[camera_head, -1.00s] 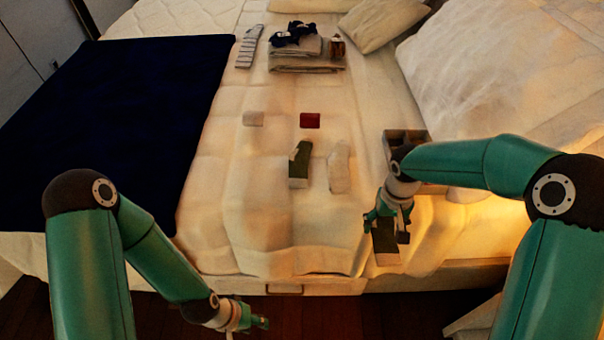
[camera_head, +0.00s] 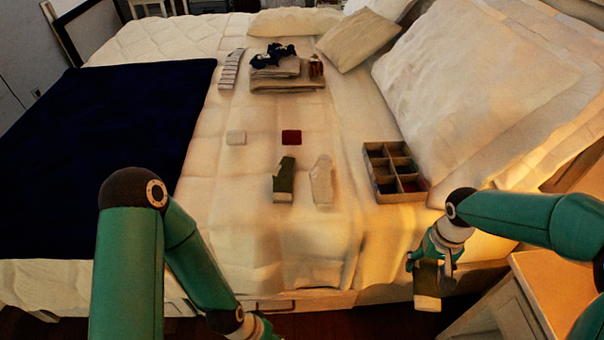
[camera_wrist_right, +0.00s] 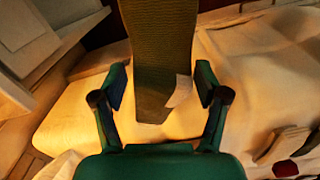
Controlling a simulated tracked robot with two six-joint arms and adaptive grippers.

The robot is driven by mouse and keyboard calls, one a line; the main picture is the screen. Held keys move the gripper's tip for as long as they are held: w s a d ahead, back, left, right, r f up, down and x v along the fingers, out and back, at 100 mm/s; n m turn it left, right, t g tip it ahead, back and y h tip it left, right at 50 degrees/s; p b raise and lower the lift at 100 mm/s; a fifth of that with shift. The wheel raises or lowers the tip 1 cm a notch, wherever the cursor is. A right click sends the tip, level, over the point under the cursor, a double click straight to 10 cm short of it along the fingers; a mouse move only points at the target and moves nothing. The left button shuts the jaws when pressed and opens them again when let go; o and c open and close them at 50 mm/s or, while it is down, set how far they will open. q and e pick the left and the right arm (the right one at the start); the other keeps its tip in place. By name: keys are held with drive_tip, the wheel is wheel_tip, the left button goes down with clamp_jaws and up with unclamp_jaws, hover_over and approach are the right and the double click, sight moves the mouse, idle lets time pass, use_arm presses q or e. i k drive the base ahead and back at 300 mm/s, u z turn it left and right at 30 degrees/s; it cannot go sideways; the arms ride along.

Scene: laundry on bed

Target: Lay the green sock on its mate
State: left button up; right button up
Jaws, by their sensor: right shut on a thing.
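My right gripper (camera_head: 431,268) is shut on a green sock (camera_head: 427,287) with a pale patch. It holds the sock near the bed's front right edge, beside the nightstand. In the right wrist view the sock (camera_wrist_right: 160,60) hangs between the two fingers of the right gripper (camera_wrist_right: 162,85). Another green sock with a pale patch, its mate (camera_head: 284,182), lies on the bed left of the right gripper, well apart from it. My left gripper (camera_head: 266,330) barely shows at the bottom edge; its fingers are cut off.
A white sock (camera_head: 322,182) lies close to the mate's right. A compartment box (camera_head: 394,198) stands behind the right gripper. Red (camera_head: 291,137) and white (camera_head: 236,137) small pieces, folded laundry (camera_head: 287,84) and a striped sock (camera_head: 230,70) lie farther back. A nightstand (camera_head: 550,290) is at the right.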

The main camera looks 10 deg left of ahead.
sight(284, 181)
drive_tip(key=u, duration=0.05)
drive_tip(key=k, duration=1)
drive_tip(key=u, duration=0.9)
drive_tip(key=i, duration=1.65)
